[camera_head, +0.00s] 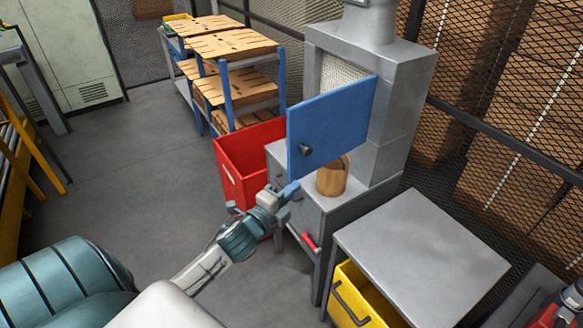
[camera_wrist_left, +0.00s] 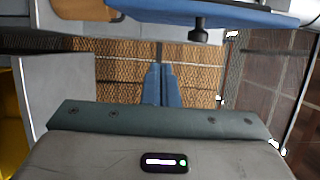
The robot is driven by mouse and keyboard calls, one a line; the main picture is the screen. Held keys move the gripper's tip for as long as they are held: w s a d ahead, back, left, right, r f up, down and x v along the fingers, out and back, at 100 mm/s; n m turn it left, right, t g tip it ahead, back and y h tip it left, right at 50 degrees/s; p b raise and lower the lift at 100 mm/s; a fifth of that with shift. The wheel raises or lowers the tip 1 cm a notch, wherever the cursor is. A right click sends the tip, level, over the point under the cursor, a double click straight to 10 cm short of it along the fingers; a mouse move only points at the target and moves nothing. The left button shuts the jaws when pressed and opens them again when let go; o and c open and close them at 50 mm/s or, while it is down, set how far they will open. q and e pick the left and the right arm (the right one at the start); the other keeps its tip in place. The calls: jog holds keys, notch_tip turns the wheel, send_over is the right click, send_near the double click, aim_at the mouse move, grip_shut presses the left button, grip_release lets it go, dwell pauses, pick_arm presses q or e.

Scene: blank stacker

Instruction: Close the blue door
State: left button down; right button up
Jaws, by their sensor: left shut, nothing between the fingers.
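The blue door (camera_head: 333,125) stands swung open on the grey machine (camera_head: 395,110), with a dark round knob (camera_head: 306,150) near its lower left corner. My left gripper (camera_head: 291,190) is shut and empty, just below the door's lower left edge; I cannot tell whether it touches the door. In the left wrist view the shut blue fingers (camera_wrist_left: 161,86) point toward the mesh wall, and the blue door (camera_wrist_left: 240,12) with its knob (camera_wrist_left: 198,32) crosses the top.
A brown container (camera_head: 333,178) stands on the machine's ledge below the door. A red bin (camera_head: 238,165) stands left of the machine, and a grey cabinet (camera_head: 420,245) with a yellow drawer (camera_head: 360,298) is at front right. Blue-posted shelves (camera_head: 225,85) stand behind. Floor at left is clear.

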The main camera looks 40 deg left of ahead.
aim_at(291, 174)
pick_arm(q)
jog(key=w+a+p, duration=0.1)
jog(key=w+p, duration=0.1)
jog(key=w, duration=0.1)
jog(key=w+a+p, duration=0.1)
jog(key=w, duration=0.1)
jog(key=shift+a, duration=0.9)
jog(key=shift+w, duration=0.1)
pick_arm(e)
jog(key=shift+s+r, duration=0.2)
jog(key=shift+r, duration=0.75)
jog(key=shift+s+r, duration=0.2)
jog(key=shift+r, duration=0.75)
